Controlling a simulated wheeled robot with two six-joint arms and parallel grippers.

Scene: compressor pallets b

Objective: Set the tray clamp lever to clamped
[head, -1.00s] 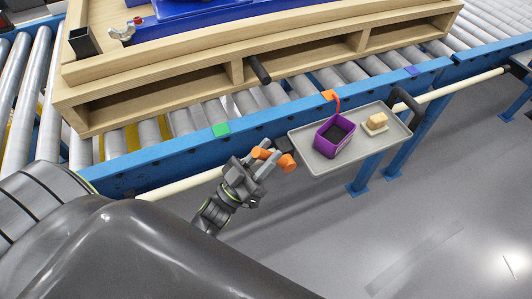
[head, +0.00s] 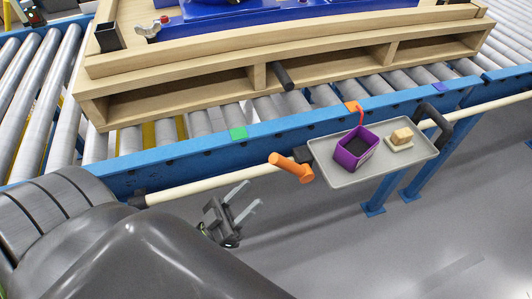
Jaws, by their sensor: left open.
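The tray clamp lever (head: 290,167) is an orange bar beside a dark clamp block (head: 302,154) at the left corner of the grey tray (head: 345,181). It slants from upper left down to lower right, over the cream rail. I cannot tell from this view whether this is the clamped position. My left gripper (head: 249,194) is open and empty, below and left of the lever. Its two fingers point up and right, with a clear gap to the lever. My right gripper is not in view.
The tray holds a purple bin (head: 356,148) and a sponge-like block (head: 401,137) on a small dish. The cream rail (head: 215,188) runs along the blue conveyor frame (head: 205,158). A wooden pallet (head: 180,100) sits on the rollers. Open grey floor lies below.

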